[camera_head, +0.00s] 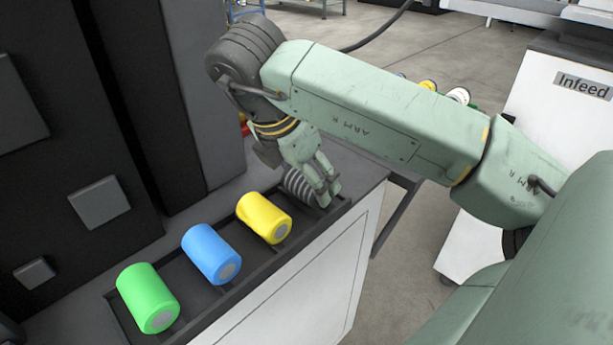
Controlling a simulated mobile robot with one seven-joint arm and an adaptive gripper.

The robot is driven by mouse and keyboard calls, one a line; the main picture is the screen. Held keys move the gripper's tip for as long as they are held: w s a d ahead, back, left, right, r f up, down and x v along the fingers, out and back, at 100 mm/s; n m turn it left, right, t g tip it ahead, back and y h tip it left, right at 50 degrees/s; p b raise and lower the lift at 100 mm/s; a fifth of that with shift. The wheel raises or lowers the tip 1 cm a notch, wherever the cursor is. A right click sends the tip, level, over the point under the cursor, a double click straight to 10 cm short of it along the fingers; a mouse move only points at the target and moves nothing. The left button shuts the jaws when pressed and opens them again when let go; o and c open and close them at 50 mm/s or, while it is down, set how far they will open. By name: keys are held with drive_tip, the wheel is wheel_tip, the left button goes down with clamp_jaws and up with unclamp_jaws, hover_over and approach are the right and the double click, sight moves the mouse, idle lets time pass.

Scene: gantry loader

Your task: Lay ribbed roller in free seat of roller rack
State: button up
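The ribbed roller (297,184), dark with pale ribs, is at the far right end of the roller rack (190,282). It lies at or in the seat beyond the yellow roller (264,217); whether it rests fully on the rack cannot be told. A blue roller (211,254) and a green roller (147,297) lie in the other seats. My gripper (325,188) points down over the ribbed roller, its fingers overlapping the roller's right part and hiding it. Whether the fingers grip the roller or are spread around it is not clear.
A dark machine panel with grey blocks (98,203) stands behind the rack on the left. At the right is a white cabinet with an Infeed label (584,85). More rollers (459,96) show partly behind my arm. Grey floor lies between the cabinets.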

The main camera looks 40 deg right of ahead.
drive_tip(key=o, duration=1.3)
drive_tip(key=shift+o, duration=0.2)
drive_tip(key=shift+r, duration=0.1)
